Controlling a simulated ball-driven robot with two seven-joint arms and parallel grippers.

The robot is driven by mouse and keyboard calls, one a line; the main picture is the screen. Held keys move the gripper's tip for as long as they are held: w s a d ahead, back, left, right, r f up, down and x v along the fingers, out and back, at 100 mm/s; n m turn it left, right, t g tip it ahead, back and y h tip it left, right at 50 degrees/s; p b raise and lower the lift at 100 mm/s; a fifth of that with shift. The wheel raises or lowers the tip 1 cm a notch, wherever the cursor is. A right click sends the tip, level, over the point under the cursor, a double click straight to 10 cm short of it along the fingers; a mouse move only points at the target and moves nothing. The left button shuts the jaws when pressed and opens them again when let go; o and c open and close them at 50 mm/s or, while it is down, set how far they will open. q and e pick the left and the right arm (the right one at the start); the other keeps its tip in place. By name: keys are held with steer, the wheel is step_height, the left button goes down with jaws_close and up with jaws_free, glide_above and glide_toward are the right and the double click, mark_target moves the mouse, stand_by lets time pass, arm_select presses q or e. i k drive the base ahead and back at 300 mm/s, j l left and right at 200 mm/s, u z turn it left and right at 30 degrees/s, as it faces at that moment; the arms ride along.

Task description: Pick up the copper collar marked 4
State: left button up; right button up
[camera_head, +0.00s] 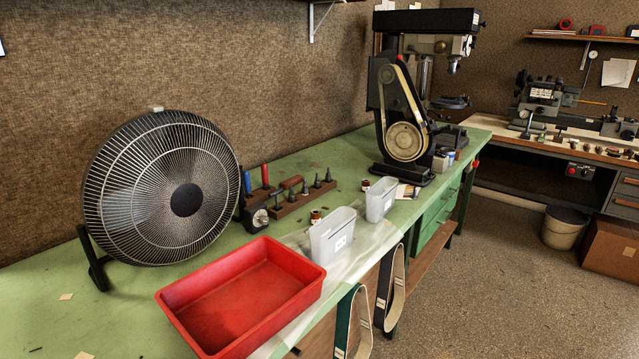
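No copper collar with a readable 4 can be made out. A small brownish-copper object with a pale patch (316,217) stands on the green bench, just behind the nearer white bin. A similar small one (365,185) stands farther back, behind the other white bin. Both are too small to tell whether they are collars or to read any mark. Neither of my grippers is in view.
A red tray (190,291) lies at the bench's front edge and looks empty. Two white bins (325,245) (380,205) stand along that edge. A large fan (160,190), a wooden tool rack (300,203) and a belt-driven machine (405,140) stand behind. The bench's left part is mostly clear.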

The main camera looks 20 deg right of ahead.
mark_target(365, 182)
steer(key=i+l+u, duration=0.2)
steer(key=l, duration=0.15)
steer(key=i+l+u, duration=0.2)
steer(key=l, duration=0.15)
steer(key=l+u, duration=0.25)
steer(key=l, duration=0.15)
steer(key=i+l+u, duration=0.2)
steer(key=l, duration=0.2)
steer(key=k, duration=0.1)
